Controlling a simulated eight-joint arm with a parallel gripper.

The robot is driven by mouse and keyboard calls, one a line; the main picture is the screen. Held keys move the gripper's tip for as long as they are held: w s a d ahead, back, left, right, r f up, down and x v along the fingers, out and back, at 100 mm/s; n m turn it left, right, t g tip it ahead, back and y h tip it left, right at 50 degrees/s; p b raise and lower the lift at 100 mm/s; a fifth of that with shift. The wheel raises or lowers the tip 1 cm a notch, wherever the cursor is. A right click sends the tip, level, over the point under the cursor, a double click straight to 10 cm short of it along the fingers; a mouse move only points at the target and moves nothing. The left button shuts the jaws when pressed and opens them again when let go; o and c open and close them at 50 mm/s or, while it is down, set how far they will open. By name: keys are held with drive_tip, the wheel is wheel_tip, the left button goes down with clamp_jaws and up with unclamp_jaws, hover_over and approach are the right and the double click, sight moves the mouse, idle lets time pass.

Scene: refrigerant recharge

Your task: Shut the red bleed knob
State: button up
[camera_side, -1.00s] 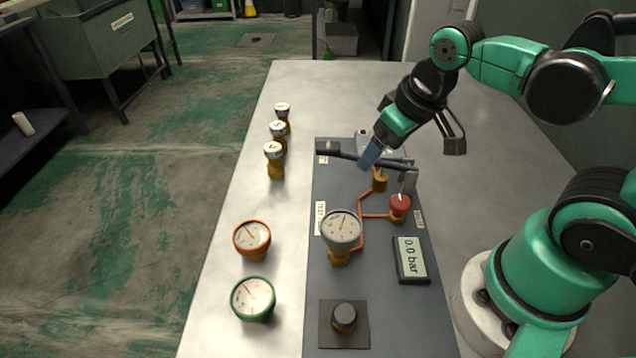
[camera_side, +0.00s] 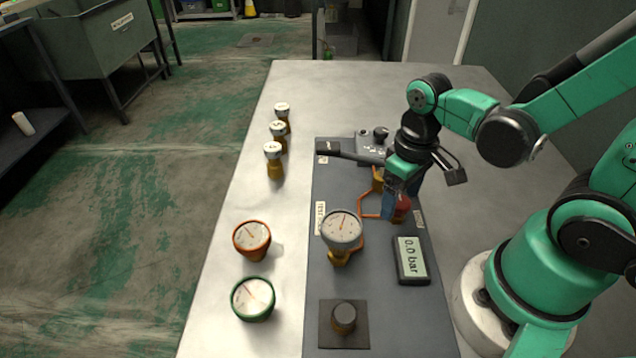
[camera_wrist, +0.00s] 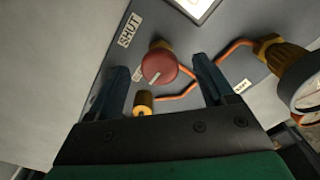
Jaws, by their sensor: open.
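The red bleed knob (camera_wrist: 159,67) is in the upper middle of the wrist view, with a pale line on its face. It lies ahead of and between the two fingers of my open gripper (camera_wrist: 168,78). A SHUT label (camera_wrist: 129,30) is to its upper left, and another small label is partly hidden beside it. In the side view the knob (camera_side: 403,204) is partly hidden behind the blue fingers of my gripper (camera_side: 393,212), which point down at it. I cannot tell whether the fingers touch it.
A gauge (camera_side: 342,228) stands on copper pipe left of the knob. A display (camera_side: 411,260) reading 0.0 bar lies in front. Orange (camera_side: 252,240) and green (camera_side: 253,299) gauges stand left on the table. A brass fitting (camera_wrist: 143,103) is near the knob.

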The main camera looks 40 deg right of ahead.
drive_tip(key=shift+f, duration=0.15)
clamp_jaws()
